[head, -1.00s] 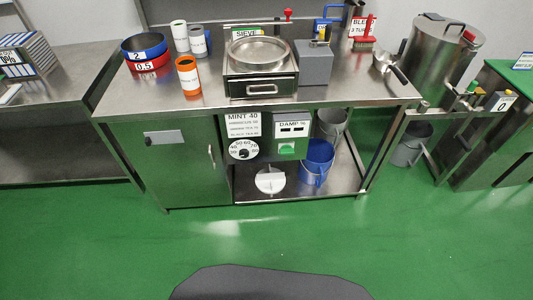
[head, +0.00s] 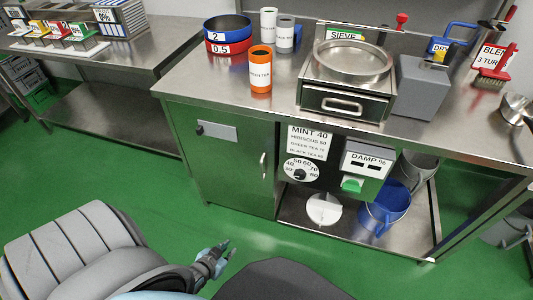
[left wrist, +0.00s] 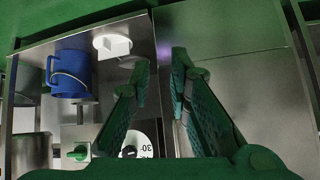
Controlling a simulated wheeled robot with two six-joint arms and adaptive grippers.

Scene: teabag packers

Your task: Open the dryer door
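The dryer door (head: 222,155) is the plain steel front at the left of the bench, with an upright bar handle (head: 263,165) near its right edge. It looks shut, flush with the front. My left gripper (head: 229,250) is low in front of the bench in the head view, apart from the handle. In the left wrist view its two fingers (left wrist: 161,62) stand apart with nothing held between them. The door panel (left wrist: 235,60) fills the right of that view, upside down; I cannot make out the handle there. My right gripper is out of view.
Right of the door are the temperature dial (head: 301,170), the damp meter (head: 365,170), a white knob-like piece (head: 324,209) and a blue bucket (head: 385,207) on the low shelf. A sieve drawer unit (head: 345,103) stands on the bench. Green floor before the door is clear.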

